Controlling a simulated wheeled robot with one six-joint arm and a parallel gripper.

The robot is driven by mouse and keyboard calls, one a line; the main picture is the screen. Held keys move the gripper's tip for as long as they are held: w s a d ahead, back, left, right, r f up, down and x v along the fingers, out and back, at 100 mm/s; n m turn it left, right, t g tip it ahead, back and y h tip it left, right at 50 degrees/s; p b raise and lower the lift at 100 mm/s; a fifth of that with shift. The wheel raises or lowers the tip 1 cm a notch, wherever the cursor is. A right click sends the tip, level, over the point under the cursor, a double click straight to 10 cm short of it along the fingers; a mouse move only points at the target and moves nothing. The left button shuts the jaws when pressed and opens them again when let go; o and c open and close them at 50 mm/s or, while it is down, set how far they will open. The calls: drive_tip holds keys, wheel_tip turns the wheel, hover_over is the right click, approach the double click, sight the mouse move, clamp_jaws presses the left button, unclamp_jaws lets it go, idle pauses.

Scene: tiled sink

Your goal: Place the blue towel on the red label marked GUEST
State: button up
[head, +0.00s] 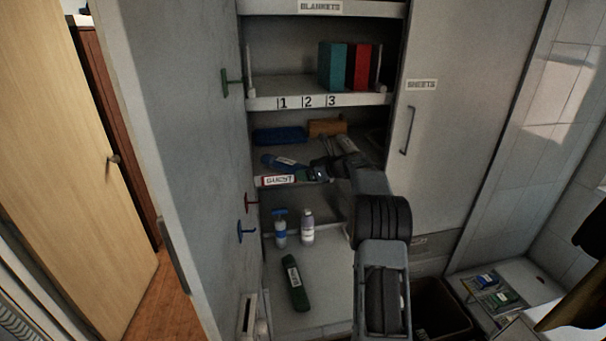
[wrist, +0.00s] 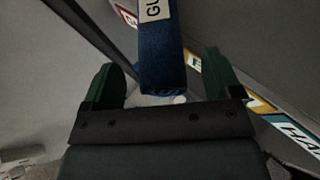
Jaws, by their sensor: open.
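The blue towel (head: 279,160), rolled and with a white label, lies on the middle shelf behind its front edge. In the wrist view the blue towel (wrist: 162,60) lies between my two green fingers, its label showing "GU". My gripper (head: 316,173) is at the shelf's front, at the towel's right end. In the wrist view my gripper (wrist: 163,78) is open, with a gap beside the towel on each side. The red label marked GUEST (head: 279,180) is on the shelf's front edge, left of my gripper and below the towel.
A darker blue bundle (head: 280,135) and an orange-brown one (head: 327,127) lie at the back of the shelf. Teal (head: 332,66) and red (head: 358,67) blocks stand above. Bottles (head: 307,228) and a green roll (head: 295,284) are below. The open door (head: 180,150) bounds the left.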

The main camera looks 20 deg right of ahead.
drive_tip(key=b+v, duration=0.2)
drive_tip(key=v, duration=0.7)
drive_tip(key=s+a+n+g+h, duration=0.2)
drive_tip(key=s+a+n+g, duration=0.3)
drive_tip(key=s+a+n, duration=1.05)
drive_tip(key=s+a+f+n+h, duration=0.2)
drive_tip(key=s+a+f+n, duration=0.1)
drive_tip(key=s+n, duration=0.4)
drive_tip(key=s+a+f+n+g+h, duration=0.1)
drive_tip(key=s+a+f+n+h, duration=0.2)
drive_tip(key=s+n, duration=0.3)
drive_tip(key=s+f, duration=0.1)
drive_tip(key=s, duration=0.4)
drive_tip(key=shift+a+n, duration=0.25)
drive_tip(key=shift+n, duration=0.1)
